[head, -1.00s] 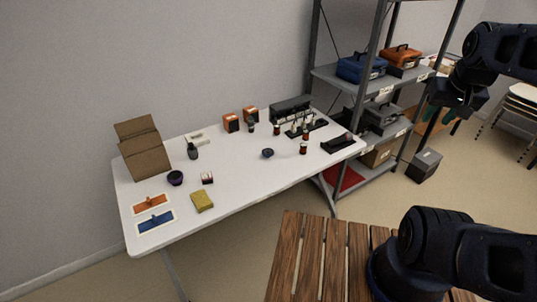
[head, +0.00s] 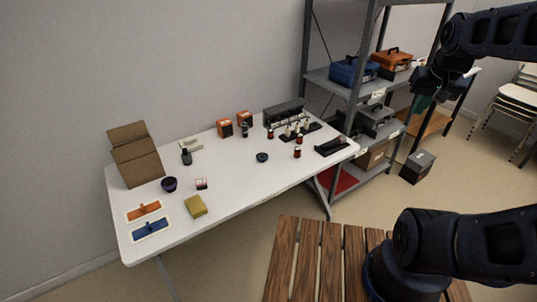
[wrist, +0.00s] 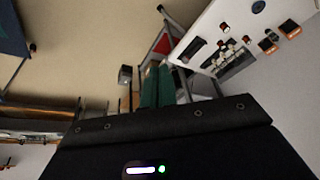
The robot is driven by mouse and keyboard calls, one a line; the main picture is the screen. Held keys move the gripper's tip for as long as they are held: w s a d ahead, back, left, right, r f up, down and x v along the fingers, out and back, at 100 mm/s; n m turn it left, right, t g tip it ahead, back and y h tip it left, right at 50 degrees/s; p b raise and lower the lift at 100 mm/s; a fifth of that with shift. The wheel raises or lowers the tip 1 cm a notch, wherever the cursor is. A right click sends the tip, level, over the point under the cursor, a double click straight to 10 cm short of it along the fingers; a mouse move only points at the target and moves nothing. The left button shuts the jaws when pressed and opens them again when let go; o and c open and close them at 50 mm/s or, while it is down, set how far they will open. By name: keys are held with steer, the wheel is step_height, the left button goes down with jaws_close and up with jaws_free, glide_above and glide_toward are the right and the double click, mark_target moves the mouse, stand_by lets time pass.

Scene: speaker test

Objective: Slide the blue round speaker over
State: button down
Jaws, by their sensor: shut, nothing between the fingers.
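A small dark blue round thing (head: 262,157), which looks like the blue round speaker, sits on the white table (head: 235,185) near its middle. It also shows at the top edge of the wrist view (wrist: 258,7). A second dark, purplish round thing (head: 169,184) sits farther left on the table. My gripper (head: 427,84) is raised at the upper right, in front of the shelf area and well away from the table things. In the wrist view its green fingers (wrist: 158,85) are together with nothing between them.
Small bottles and a dark rack (head: 295,131) stand to the right of the round thing. Two orange boxes (head: 234,124) stand behind it. A yellow sponge-like block (head: 195,206) lies front left. A grey shelf (head: 345,85) stands right of the table. The table's front middle is clear.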

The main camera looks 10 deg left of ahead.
mark_target(231, 174)
steer(key=w+a+f+m+g+y, duration=0.15)
steer(key=w+a+f, duration=0.25)
steer(key=w+a, duration=0.65)
steer(key=w+a+f+m+g, duration=0.3)
steer(key=w+a, duration=0.4)
steer(key=w, duration=0.7)
steer(key=w+a+f+m, duration=0.2)
steer(key=w+a+f, duration=0.5)
steer(key=a+f, duration=0.95)
steer(key=f, duration=0.4)
steer(key=a+f+m+g, duration=0.1)
steer(key=a+f, duration=0.3)
steer(key=f, duration=0.5)
steer(key=a+f+m+g, duration=0.1)
steer(key=a+f, duration=0.3)
steer(key=f, duration=0.5)
steer(key=shift+w+a+f+y, duration=0.25)
steer(key=shift+w+a, duration=0.05)
steer(key=shift+a, duration=0.05)
steer(key=shift+s+a+r, duration=0.15)
steer(key=shift+s+a, duration=0.7)
steer(key=shift+a, duration=0.05)
steer(key=shift+s+a, duration=0.55)
steer(key=s+a, duration=1.4)
steer(key=shift+s+a, duration=0.2)
